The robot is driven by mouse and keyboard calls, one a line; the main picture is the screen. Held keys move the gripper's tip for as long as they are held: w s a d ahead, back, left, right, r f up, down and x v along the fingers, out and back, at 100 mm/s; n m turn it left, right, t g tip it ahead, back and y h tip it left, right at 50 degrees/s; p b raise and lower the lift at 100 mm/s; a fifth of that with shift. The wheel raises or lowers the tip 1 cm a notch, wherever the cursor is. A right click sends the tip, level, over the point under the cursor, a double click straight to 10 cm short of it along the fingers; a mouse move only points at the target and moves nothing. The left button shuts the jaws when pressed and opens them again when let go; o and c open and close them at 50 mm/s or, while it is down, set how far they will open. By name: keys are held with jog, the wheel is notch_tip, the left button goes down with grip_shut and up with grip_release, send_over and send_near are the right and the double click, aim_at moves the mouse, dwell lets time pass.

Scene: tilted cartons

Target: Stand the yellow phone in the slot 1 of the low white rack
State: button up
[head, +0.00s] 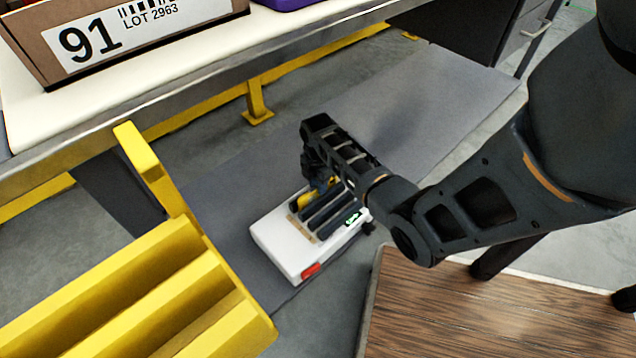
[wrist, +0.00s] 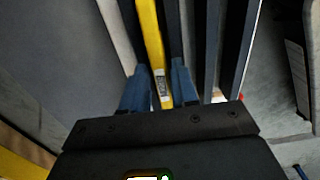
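The low white rack (head: 285,249) sits below the bench, with dark upright dividers and a red mark on its near side. The yellow phone (head: 307,200) shows only in part there, largely hidden by my gripper (head: 322,182) and arm. In the wrist view the yellow phone (wrist: 152,38) stands on edge, a small label facing me, between the two blue fingers of my gripper (wrist: 160,88). The fingers appear to touch both its sides. Dark dividers (wrist: 213,45) lie to its right. The phone appears to be at the leftmost gap; its lower edge is hidden.
A yellow ribbed rack (head: 150,290) stands at the near left. A bench (head: 200,75) with a carton (head: 110,35) runs along the back. A wood-topped surface (head: 470,315) lies at the near right. Grey floor is clear around the white rack's left side.

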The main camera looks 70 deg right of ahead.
jog(key=shift+o, duration=1.3)
notch_tip(320, 180, up, 8)
jog(key=p, duration=0.4)
jog(key=shift+f, duration=0.1)
notch_tip(320, 180, up, 7)
jog(key=p, duration=0.8)
jog(key=shift+p, duration=0.3)
